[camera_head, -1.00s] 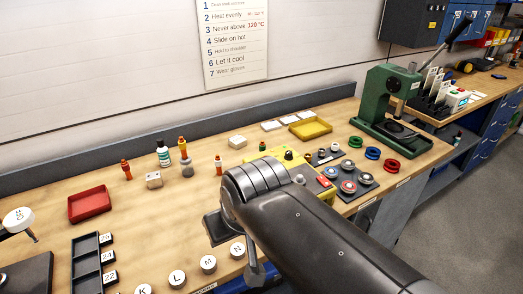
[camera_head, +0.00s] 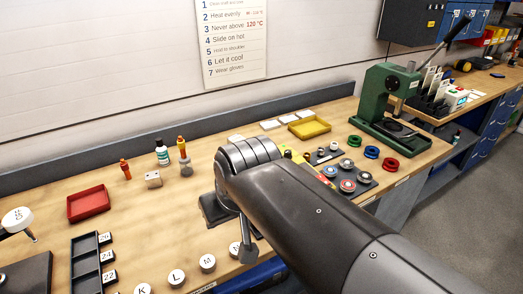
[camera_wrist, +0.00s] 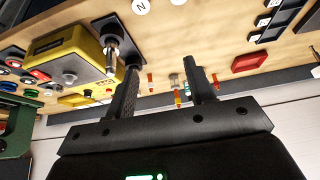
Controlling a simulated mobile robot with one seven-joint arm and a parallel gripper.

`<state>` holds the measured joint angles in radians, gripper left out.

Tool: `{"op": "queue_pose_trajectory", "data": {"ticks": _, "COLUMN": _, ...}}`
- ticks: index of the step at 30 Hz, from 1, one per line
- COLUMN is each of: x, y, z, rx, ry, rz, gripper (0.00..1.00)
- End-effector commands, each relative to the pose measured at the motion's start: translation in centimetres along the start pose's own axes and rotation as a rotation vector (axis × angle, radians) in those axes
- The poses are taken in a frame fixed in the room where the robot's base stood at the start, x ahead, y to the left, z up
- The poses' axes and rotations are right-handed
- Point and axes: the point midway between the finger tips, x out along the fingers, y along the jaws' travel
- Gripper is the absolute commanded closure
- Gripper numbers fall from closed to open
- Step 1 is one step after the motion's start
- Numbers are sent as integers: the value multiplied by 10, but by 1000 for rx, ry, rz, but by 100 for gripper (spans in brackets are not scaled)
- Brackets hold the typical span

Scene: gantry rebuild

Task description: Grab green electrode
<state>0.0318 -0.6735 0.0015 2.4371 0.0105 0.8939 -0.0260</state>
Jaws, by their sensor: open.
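I cannot make out the green electrode for certain now. In the head view my arm covers the spot behind the yellow box where a small green piece stood earlier.
The yellow box (camera_wrist: 72,62) with a metal post is close to the left finger in the wrist view. A red tray (camera_head: 88,203), a yellow tray (camera_head: 309,127), green, blue and red rings and a green press (camera_head: 384,98) stand on the bench. Bench between the red tray and my arm is mostly clear.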

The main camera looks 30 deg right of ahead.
Motion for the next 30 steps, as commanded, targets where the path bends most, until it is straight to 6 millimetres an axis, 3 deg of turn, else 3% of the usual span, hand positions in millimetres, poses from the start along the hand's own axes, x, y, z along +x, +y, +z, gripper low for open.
{"op": "queue_pose_trajectory", "data": {"ticks": 8, "x": 20, "y": 33, "z": -88, "rx": 29, "ry": -30, "rz": 23, "gripper": 51}}
{"op": "queue_pose_trajectory", "data": {"ticks": 14, "x": 47, "y": 68, "z": -146, "rx": 48, "ry": -47, "rz": 35, "gripper": 51}}
{"op": "queue_pose_trajectory", "data": {"ticks": 21, "x": 95, "y": 124, "z": -205, "rx": 74, "ry": -64, "rz": 46, "gripper": 51}}
{"op": "queue_pose_trajectory", "data": {"ticks": 30, "x": 171, "y": 211, "z": -254, "rx": 111, "ry": -83, "rz": 57, "gripper": 51}}
